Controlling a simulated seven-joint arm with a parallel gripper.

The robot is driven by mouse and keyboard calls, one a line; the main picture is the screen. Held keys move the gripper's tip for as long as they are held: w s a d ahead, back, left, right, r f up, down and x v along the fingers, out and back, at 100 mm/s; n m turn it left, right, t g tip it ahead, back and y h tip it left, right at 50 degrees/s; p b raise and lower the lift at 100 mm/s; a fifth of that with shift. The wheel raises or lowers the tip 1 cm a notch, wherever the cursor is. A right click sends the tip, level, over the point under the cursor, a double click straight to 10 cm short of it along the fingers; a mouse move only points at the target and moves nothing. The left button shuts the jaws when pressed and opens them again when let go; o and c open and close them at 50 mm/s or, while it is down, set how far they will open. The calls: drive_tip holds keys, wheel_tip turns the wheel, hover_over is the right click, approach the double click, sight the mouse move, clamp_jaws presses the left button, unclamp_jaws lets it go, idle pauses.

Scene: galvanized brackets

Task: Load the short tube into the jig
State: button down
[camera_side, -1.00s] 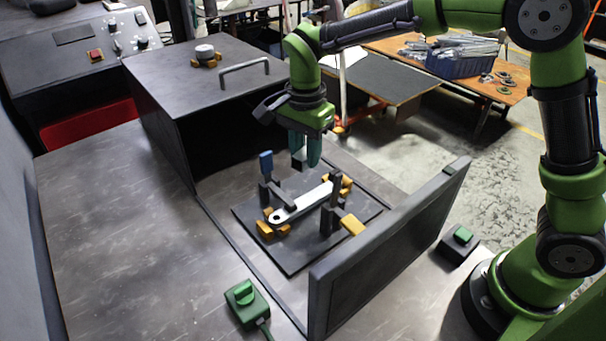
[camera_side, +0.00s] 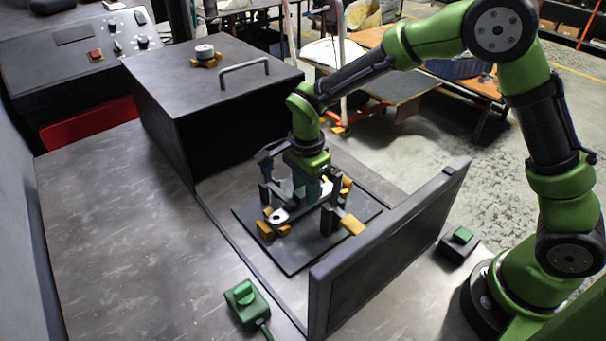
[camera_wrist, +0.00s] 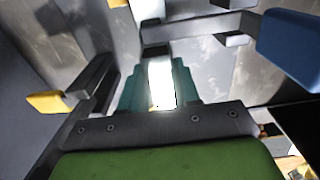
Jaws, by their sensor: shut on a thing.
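A pale metal bar (camera_side: 279,216) with a rounded, holed near end lies in the jig (camera_side: 291,254); its middle is hidden by my gripper (camera_side: 309,194). It looks like a flat bracket; I see no clear tube. My gripper is down between the jig's uprights, its teal fingers low over the bar. In the wrist view, my gripper (camera_wrist: 159,88) is shut on a bright, glared pale piece (camera_wrist: 161,80), which appears to be the bar. The jig has dark clamp arms, orange blocks (camera_side: 267,229), a yellow handle (camera_side: 352,225) and a blue handle (camera_wrist: 292,45).
A dark upright panel (camera_side: 392,247) stands in front of the jig on the right. A dark box (camera_side: 215,85) with a handle stands behind it. Green button boxes (camera_side: 246,304) (camera_side: 459,243) sit at the front and right. The table left is clear.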

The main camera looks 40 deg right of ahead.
drive_tip(key=shift+f, duration=0.15)
drive_tip(key=c, duration=0.8)
unclamp_jaws()
wheel_tip(320, 180, up, 12)
drive_tip(key=s+d+r+n+t+y, duration=0.1)
drive_tip(key=s+d+r+n+t, duration=0.2)
drive_tip(key=s+n, duration=0.4)
drive_tip(key=s+d+r+n+t+y, duration=0.1)
drive_tip(key=s+d+r+n+t, duration=0.3)
drive_tip(key=s+d+n, duration=0.3)
drive_tip(key=s, duration=0.4)
drive_tip(key=shift+s+r, duration=0.25)
drive_tip(key=shift+r, duration=0.1)
